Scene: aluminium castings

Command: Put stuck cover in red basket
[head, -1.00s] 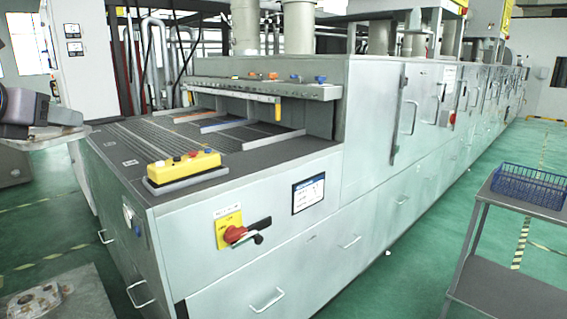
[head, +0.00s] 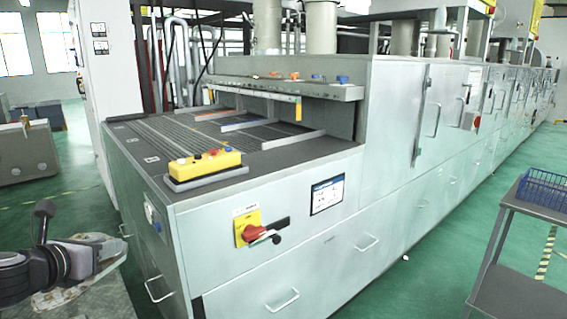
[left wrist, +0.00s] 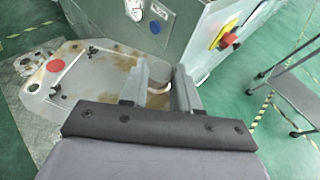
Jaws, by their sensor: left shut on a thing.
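A silvery aluminium casting (head: 97,247) lies at the lower left of the head view, partly hidden by my left arm. In the left wrist view a flat metal plate (left wrist: 98,72) with brown stains, a red dot and dark knobs extends ahead and left of the fingers. My left gripper (left wrist: 158,90) is shut on a pale, rounded part at the plate's right end; I cannot tell whether that part is the stuck cover. In the head view the left gripper (head: 72,262) is dark and beside the casting. My right gripper and a red basket are not in view.
A long grey machine (head: 270,210) with a yellow button box (head: 205,166) and red switch stands close to my left gripper. A blue wire basket (head: 542,187) sits on a grey trolley (head: 540,216) at the right. Green floor between them is clear.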

